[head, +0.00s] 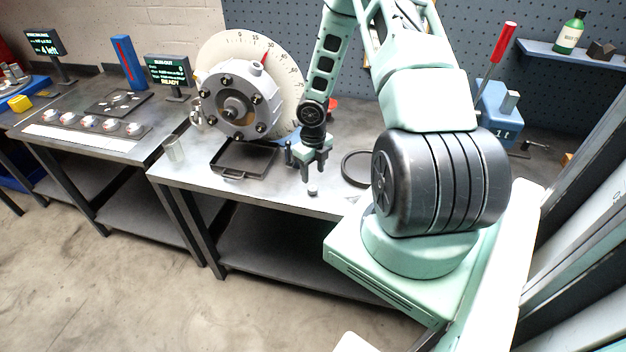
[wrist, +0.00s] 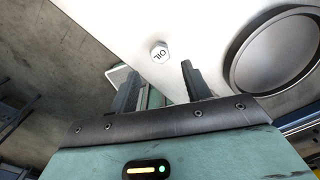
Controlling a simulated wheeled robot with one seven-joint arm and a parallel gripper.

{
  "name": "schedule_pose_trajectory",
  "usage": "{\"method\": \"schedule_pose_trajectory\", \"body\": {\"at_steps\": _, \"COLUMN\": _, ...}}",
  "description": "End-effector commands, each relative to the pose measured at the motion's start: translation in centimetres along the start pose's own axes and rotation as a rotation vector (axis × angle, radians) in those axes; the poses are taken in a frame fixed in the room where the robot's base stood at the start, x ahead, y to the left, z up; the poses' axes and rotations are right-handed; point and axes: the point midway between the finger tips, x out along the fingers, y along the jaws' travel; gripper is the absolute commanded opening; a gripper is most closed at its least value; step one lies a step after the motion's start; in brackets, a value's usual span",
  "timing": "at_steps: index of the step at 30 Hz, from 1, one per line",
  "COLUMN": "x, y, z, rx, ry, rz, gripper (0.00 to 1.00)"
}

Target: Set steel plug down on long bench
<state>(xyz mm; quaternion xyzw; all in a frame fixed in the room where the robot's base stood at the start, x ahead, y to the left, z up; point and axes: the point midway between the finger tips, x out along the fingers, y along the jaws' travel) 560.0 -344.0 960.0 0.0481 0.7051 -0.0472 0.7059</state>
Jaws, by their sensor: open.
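The steel plug (head: 313,190) is a small pale piece on the long bench (head: 265,190), near its front edge. In the wrist view the plug (wrist: 159,52) shows a hexagonal top marked "OIL" and lies on the pale bench top (wrist: 215,25). My gripper (head: 314,179) is just above the plug and points down. In the wrist view my gripper (wrist: 160,82) has its two fingers apart with nothing between them. The plug appears beyond the fingertips, clear of both. Its underside is hidden.
A black ring (head: 345,169) lies right of my gripper. A black tray (head: 215,163) sits to the left, below the rotor (head: 240,105) with its dial. A blue block (head: 497,108) stands at right.

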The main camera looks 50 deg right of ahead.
Motion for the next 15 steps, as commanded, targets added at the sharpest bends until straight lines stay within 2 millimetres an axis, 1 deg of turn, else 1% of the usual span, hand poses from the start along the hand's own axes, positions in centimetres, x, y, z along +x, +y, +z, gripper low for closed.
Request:
{"method": "schedule_pose_trajectory", "body": {"at_steps": 1, "x": -1.3, "y": -0.1, "z": 0.0, "rx": 0.002, "ry": -0.003, "rz": -0.001, "gripper": 0.48}}
{"method": "schedule_pose_trajectory", "body": {"at_steps": 6, "x": -4.4, "y": -0.1, "z": 0.0, "rx": 0.001, "ry": -0.002, "rz": -0.001, "gripper": 0.48}}
{"method": "schedule_pose_trajectory", "body": {"at_steps": 10, "x": -5.8, "y": -0.1, "z": 0.0, "rx": 0.000, "ry": -0.001, "rz": -0.001, "gripper": 0.48}}
{"method": "schedule_pose_trajectory", "body": {"at_steps": 15, "x": -6.4, "y": 0.0, "z": -0.1, "rx": 0.000, "ry": 0.002, "rz": 0.000, "gripper": 0.48}}
